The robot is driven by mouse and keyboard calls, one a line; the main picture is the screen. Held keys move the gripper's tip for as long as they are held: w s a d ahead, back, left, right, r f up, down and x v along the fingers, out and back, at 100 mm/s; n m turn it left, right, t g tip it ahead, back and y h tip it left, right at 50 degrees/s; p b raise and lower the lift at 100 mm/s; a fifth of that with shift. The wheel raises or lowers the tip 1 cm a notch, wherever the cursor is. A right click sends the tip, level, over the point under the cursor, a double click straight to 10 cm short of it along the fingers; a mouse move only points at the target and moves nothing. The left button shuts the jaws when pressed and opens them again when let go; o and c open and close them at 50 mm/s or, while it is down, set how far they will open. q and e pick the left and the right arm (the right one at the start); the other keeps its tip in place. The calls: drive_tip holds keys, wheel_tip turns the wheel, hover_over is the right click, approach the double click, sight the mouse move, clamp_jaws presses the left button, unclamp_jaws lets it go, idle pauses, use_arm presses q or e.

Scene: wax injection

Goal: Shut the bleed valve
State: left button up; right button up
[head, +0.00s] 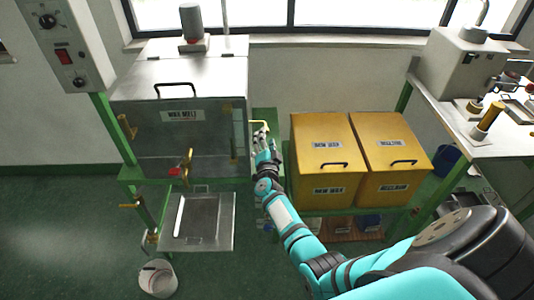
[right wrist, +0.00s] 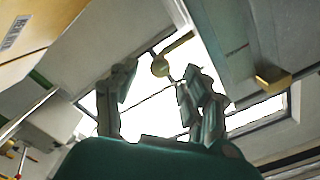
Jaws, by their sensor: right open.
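A small brass valve lever (head: 261,126) shows just right of the wax melt tank (head: 190,115), beyond the fingertips of my right gripper (head: 265,147). It looks like the bleed valve, though no label on it is readable. In the right wrist view, a brass knob with a bent lever (right wrist: 160,66) appears just beyond the space between the open fingers of the right gripper (right wrist: 155,95). The fingers look empty, and I cannot tell whether one touches the lever. My left gripper is not in view.
The tank has a brass side piece (head: 232,142) and a red-marked front tap (head: 181,170) above a metal tray (head: 205,222). Two yellow bins (head: 322,160) stand close right of my arm. A white bucket (head: 157,279) is on the floor. A control box (head: 62,45) hangs upper left.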

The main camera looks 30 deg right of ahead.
drive_tip(key=v, duration=0.7)
drive_tip(key=shift+s+a, duration=0.15)
drive_tip(key=shift+s, duration=0.1)
drive_tip(key=s+a+f+n+g+y+b, duration=0.1)
drive_tip(key=s+a+f+n+g+y, duration=0.25)
drive_tip(key=f, duration=0.65)
drive_tip(key=s+a+f+n+y, duration=0.2)
drive_tip(key=s+a+f+n, duration=0.25)
drive_tip(key=s+f, duration=0.4)
drive_tip(key=s+a+f+n+g+y+b, duration=0.1)
drive_tip(key=s+a+f+n+g+y, duration=0.3)
drive_tip(key=f, duration=0.7)
drive_tip(key=s+f+n+g, duration=0.2)
drive_tip(key=s+f, duration=0.3)
drive_tip(key=s, duration=0.6)
drive_tip(key=s+f+n+g, duration=0.2)
drive_tip(key=s+f, duration=0.4)
drive_tip(key=s, duration=0.6)
drive_tip(key=s+a+f+n+g, duration=0.1)
drive_tip(key=s+f, duration=0.4)
drive_tip(key=s, duration=0.7)
drive_tip(key=shift+f+n+g+b, duration=0.35)
drive_tip(key=shift+n+g+b, duration=0.1)
drive_tip(key=shift+n+g, duration=0.5)
drive_tip(key=shift+c, duration=0.4)
